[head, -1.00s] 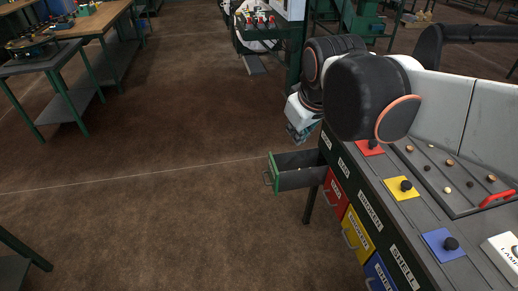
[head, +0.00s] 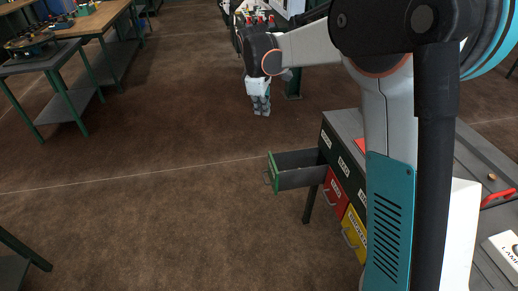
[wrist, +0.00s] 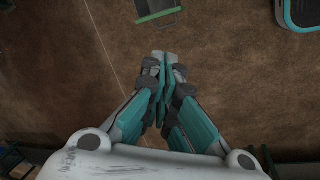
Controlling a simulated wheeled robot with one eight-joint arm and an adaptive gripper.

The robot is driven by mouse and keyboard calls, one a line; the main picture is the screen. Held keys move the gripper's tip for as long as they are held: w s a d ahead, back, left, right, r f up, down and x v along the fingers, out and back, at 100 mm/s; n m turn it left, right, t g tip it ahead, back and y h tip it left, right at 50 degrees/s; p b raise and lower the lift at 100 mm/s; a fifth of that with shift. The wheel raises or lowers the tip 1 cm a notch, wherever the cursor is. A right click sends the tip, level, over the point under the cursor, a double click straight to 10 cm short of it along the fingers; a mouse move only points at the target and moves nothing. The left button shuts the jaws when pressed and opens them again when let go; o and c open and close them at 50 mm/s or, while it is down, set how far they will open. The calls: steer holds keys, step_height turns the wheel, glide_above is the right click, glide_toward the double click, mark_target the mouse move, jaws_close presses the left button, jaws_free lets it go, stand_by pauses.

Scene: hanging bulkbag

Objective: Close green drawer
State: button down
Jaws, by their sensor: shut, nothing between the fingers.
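The green drawer (head: 273,171) is pulled out of the far end of the dark cabinet and shows its green front and grey inside. It also shows at the top of the wrist view (wrist: 158,13), with its handle toward my gripper. My gripper (head: 263,112) points down over the floor, beyond and a little left of the drawer in the head view. In the wrist view my gripper (wrist: 164,58) has its fingers together with nothing between them, apart from the drawer.
A red drawer (head: 336,192) and a yellow drawer (head: 355,234) sit shut in the cabinet's side. My arm hides much of the cabinet top. A workbench (head: 98,20) stands at the back left. The floor left of the green drawer is clear.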

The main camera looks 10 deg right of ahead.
steer(key=w+a+f+n+g+h, duration=0.1)
steer(key=w+a+f+n, duration=0.15)
steer(key=w+f, duration=0.6)
steer(key=w+a+f+n+g, duration=0.1)
steer(key=w+f+n, duration=0.25)
steer(key=f, duration=1.05)
steer(key=s+d+f+b, duration=0.1)
steer(key=d+f+b, duration=0.5)
steer(key=f, duration=0.4)
steer(key=shift+d+f, duration=0.15)
steer(key=shift+d, duration=0.15)
steer(key=d+p, duration=0.1)
steer(key=d, duration=1.8)
steer(key=shift+d, duration=0.4)
